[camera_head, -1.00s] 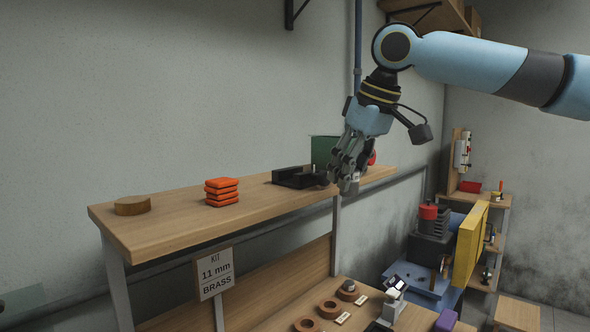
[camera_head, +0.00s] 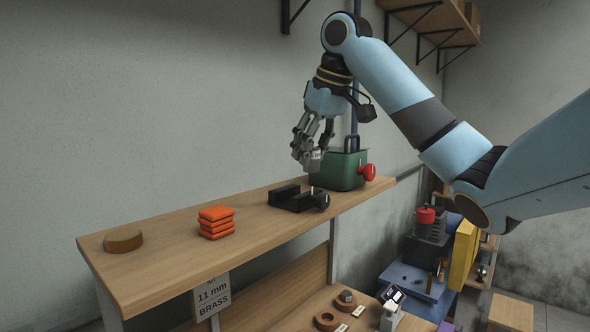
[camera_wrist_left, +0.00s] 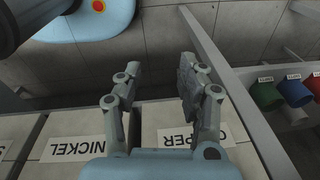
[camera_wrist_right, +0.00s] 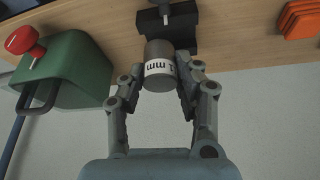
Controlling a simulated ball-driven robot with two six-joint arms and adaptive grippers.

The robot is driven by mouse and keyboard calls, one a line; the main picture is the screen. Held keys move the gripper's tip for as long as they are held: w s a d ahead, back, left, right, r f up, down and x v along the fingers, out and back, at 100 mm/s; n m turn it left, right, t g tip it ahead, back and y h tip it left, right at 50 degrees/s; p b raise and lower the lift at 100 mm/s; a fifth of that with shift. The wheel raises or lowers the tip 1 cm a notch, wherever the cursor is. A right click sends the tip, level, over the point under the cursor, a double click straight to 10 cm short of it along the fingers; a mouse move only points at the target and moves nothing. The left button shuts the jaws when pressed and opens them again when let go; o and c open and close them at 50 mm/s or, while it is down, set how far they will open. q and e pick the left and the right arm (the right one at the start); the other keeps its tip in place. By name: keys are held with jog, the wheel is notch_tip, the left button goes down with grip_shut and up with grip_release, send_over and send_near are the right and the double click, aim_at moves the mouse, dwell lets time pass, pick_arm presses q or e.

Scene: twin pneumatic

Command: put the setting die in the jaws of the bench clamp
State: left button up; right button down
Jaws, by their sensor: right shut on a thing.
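The setting die, a grey metal cylinder with a white band marked in mm, shows in the right wrist view (camera_wrist_right: 159,66). My right gripper (camera_wrist_right: 158,84) is shut on its sides. In the head view my right gripper (camera_head: 312,160) hangs above the black bench clamp (camera_head: 290,200) on the wooden shelf. My left gripper (camera_wrist_left: 158,78) is open and empty above bins labelled NICKEL and COPPER.
A green box with a red knob (camera_head: 340,171) stands close behind the clamp. Orange stacked pads (camera_head: 216,222) and a brown disc (camera_head: 123,240) lie farther left on the shelf (camera_head: 175,262). A lower bench holds brown rings (camera_head: 326,320).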

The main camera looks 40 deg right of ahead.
jog(key=w+f, duration=0.1)
jog(key=w+a+f, duration=0.1)
jog(key=w, duration=0.1)
jog(key=shift+w+a+f+b, duration=0.1)
jog(key=shift+w+a+b, duration=0.1)
jog(key=shift+b, duration=0.2)
notch_tip(320, 180, down, 3)
jog(key=shift+f+p, duration=0.1)
jog(key=shift+p, duration=0.6)
jog(key=shift+f, duration=0.4)
jog(key=shift+f, duration=0.1)
jog(key=shift+f, duration=0.1)
jog(key=c, duration=1.1)
grip_release()
jog(key=shift+s+f, duration=0.1)
jog(key=shift+s, duration=0.05)
jog(key=shift+o, duration=0.8)
jog(key=shift+d, duration=0.1)
